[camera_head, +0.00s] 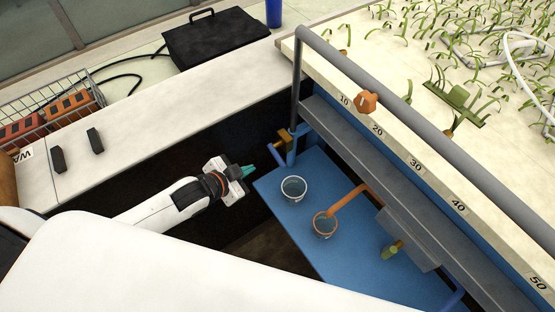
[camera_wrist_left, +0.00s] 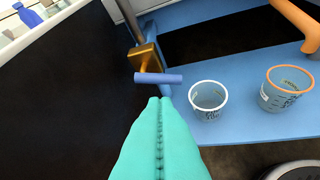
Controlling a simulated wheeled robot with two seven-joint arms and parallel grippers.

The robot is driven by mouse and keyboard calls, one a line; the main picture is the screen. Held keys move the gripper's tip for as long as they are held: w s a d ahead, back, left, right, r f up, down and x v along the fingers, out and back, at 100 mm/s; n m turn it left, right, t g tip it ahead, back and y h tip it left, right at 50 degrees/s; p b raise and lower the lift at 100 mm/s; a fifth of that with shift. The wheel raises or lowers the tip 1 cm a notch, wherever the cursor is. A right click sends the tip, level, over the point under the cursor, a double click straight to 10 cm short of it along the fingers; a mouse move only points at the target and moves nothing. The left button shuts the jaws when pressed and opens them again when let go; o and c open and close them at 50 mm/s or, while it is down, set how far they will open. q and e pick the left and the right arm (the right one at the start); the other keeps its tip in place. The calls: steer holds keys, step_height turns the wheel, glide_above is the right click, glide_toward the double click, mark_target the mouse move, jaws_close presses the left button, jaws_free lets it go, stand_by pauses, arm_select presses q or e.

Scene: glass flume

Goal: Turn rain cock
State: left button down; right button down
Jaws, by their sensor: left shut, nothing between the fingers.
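A brass cock (camera_head: 285,139) with a blue handle stands on the grey pipe at the near left corner of the flume. In the left wrist view its brass body (camera_wrist_left: 146,57) and blue bar handle (camera_wrist_left: 158,78) show, the bar lying crosswise. My left gripper (camera_head: 249,171) has teal fingers, pressed together and empty. It is left of and below the cock in the head view. In the left wrist view the fingertips (camera_wrist_left: 159,101) appear just below the bar, with a small gap in the picture. A second, yellow-green cock (camera_head: 393,249) sits farther right. My right gripper is not in view.
A white-rimmed cup (camera_head: 294,198) and an orange-rimmed cup (camera_head: 325,229) stand on the blue shelf (camera_head: 370,275), close right of the cock. An orange spout (camera_head: 350,198) reaches over the second cup. A grey rail (camera_head: 400,107) runs along the flume. Dark open space lies around my left gripper.

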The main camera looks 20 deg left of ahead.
arm_select(q)
step_height(320, 180, up, 4)
steer(key=d+h, duration=0.1)
steer(key=d, duration=0.1)
steer(key=s+a+f+p+x, duration=0.1)
steer(key=f+x, duration=0.1)
steer(key=x, duration=1)
steer(key=shift+a+f+m, duration=0.2)
steer(key=shift+m, duration=0.2)
steer(key=shift+w, duration=0.15)
